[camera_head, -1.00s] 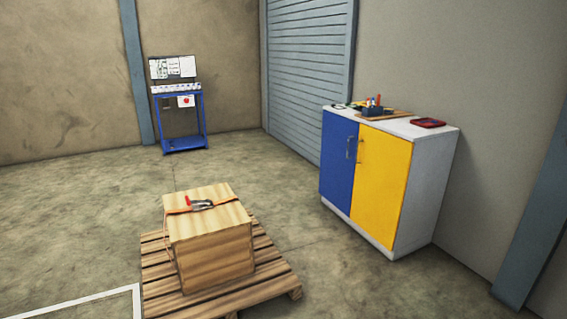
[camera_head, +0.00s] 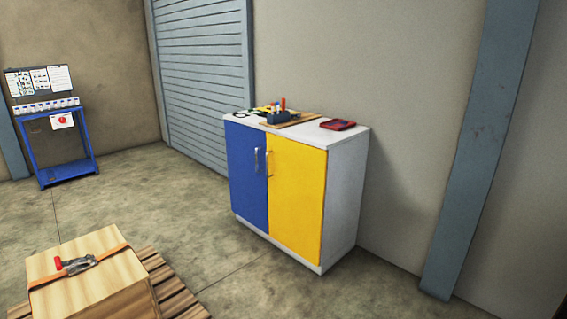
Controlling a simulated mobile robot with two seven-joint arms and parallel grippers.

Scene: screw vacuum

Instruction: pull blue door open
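The blue door (camera_head: 246,174) is the left door of a white cabinet (camera_head: 344,195) that stands against the wall in the middle of the head view. It looks closed, flush beside the yellow door (camera_head: 296,197). A slim vertical metal handle (camera_head: 257,160) is on the right edge of the blue door, close to the handle of the yellow door (camera_head: 269,163). Neither of my grippers shows in the view.
A wooden crate (camera_head: 92,277) with an orange strap sits on a pallet (camera_head: 172,290) at the lower left. A blue workstand (camera_head: 60,150) stands at the far left. Tools and a red tray (camera_head: 338,125) lie on the cabinet top. The floor before the cabinet is clear.

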